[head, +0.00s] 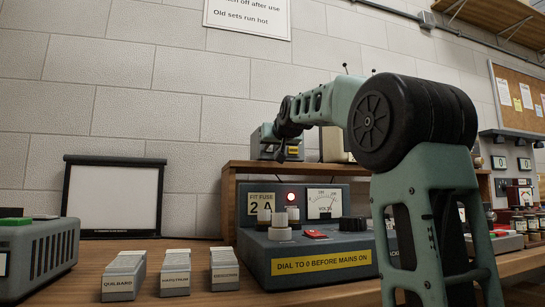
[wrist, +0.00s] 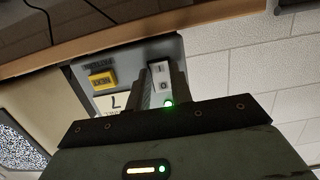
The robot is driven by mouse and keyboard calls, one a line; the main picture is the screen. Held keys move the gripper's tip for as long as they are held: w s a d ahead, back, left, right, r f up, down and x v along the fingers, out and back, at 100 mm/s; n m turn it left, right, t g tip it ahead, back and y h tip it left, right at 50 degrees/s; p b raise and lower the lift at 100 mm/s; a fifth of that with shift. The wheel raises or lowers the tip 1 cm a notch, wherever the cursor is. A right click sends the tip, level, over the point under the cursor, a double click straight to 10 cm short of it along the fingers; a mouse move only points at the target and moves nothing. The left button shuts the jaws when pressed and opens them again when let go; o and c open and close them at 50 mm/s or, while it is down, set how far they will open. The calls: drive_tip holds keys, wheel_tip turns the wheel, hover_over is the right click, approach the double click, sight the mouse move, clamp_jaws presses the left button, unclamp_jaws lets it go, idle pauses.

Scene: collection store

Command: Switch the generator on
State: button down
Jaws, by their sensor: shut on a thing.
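A grey device (head: 262,140), possibly the generator, stands on the wooden shelf in the head view. Its grey panel (wrist: 122,62) fills the upper middle of the wrist view. A white switch piece marked I and O (wrist: 160,76) sits between the fingers of my gripper (wrist: 162,88), which is shut on it. The fingers hide its sides. A green light (wrist: 168,102) glows at its near end; I cannot tell what it belongs to. In the head view my gripper (head: 281,153) is small and dark at the device's front.
Below the shelf (head: 235,169) is a grey console (head: 305,262) with a red lamp, knobs and a dial.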

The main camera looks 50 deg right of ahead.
drive_tip(key=shift+f+b, duration=0.15)
drive_tip(key=shift+b, duration=0.15)
drive_tip(key=c, duration=1.2)
unclamp_jaws()
drive_tip(key=shift+c, duration=0.2)
drive_tip(key=b+v, duration=0.6)
drive_tip(key=v, duration=1.1)
drive_tip(key=shift+s+a+f, duration=0.2)
drive_tip(key=shift+a+f, duration=0.05)
drive_tip(key=shift+f, duration=0.1)
